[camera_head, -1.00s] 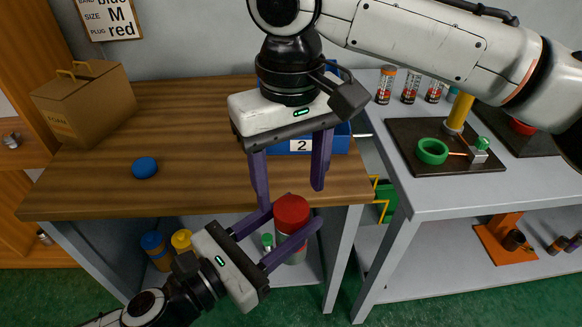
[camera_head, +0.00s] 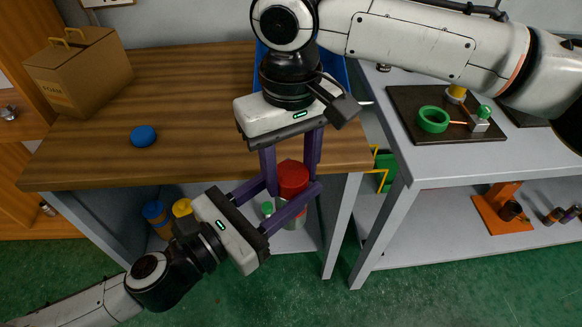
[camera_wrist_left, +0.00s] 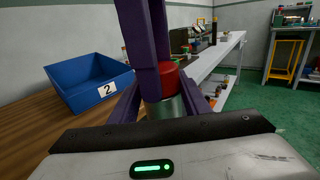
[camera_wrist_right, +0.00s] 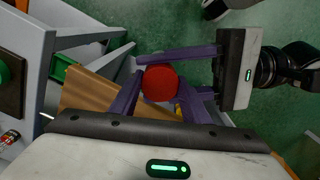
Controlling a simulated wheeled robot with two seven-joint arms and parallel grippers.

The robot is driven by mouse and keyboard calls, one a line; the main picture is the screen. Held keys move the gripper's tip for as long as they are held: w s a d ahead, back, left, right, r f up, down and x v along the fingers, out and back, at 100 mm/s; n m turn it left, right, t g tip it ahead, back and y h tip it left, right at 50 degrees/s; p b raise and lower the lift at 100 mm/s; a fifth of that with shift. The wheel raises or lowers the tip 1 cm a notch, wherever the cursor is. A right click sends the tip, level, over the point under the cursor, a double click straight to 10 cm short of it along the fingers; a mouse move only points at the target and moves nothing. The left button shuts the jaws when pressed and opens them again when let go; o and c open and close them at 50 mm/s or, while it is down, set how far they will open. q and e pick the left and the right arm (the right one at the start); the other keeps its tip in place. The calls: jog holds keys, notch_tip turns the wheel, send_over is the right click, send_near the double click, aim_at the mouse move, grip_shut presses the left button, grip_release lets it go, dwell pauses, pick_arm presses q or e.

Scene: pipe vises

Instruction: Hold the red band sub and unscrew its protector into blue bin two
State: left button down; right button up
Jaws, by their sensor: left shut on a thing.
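A blue disc (camera_head: 143,136) and a cardboard box (camera_head: 76,72) lie on the wooden table (camera_head: 190,110). A grey bench (camera_head: 440,165) at right bears a dark plate with a green ring (camera_head: 433,119). Blue and yellow-topped items stand on the shelf below.

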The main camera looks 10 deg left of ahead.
jog(key=n, duration=0.6)
jog(key=o, duration=1.2)
